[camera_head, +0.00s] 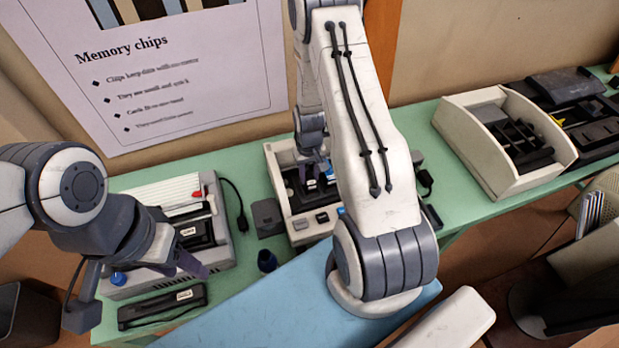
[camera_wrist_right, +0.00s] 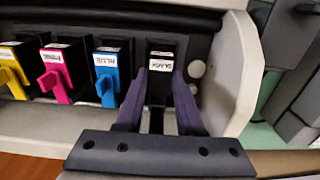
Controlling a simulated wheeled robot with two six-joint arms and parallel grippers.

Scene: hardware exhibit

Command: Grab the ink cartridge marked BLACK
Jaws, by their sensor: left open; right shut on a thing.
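The black ink cartridge (camera_wrist_right: 162,56) sits at the right end of a row of cartridges in the right wrist view. Its white label reads roughly as BLACK, small and blurred. My right gripper (camera_wrist_right: 160,82) is shut on this cartridge, a purple finger on each side. In the head view my right gripper (camera_head: 314,170) reaches into the cream printer (camera_head: 301,224), partly hidden by my arm. Yellow (camera_wrist_right: 12,68), magenta (camera_wrist_right: 57,75) and cyan (camera_wrist_right: 108,72) cartridges stand left of the black one. My left gripper (camera_head: 182,262) is open and empty over the left device's front.
A grey device (camera_head: 222,257) stands on the green table (camera_head: 254,195) at left, with a black labelled part (camera_head: 162,307) in front. A blue mat (camera_head: 247,308) lies at the front. A cream open box (camera_head: 478,110) and black parts (camera_head: 590,130) stand at right.

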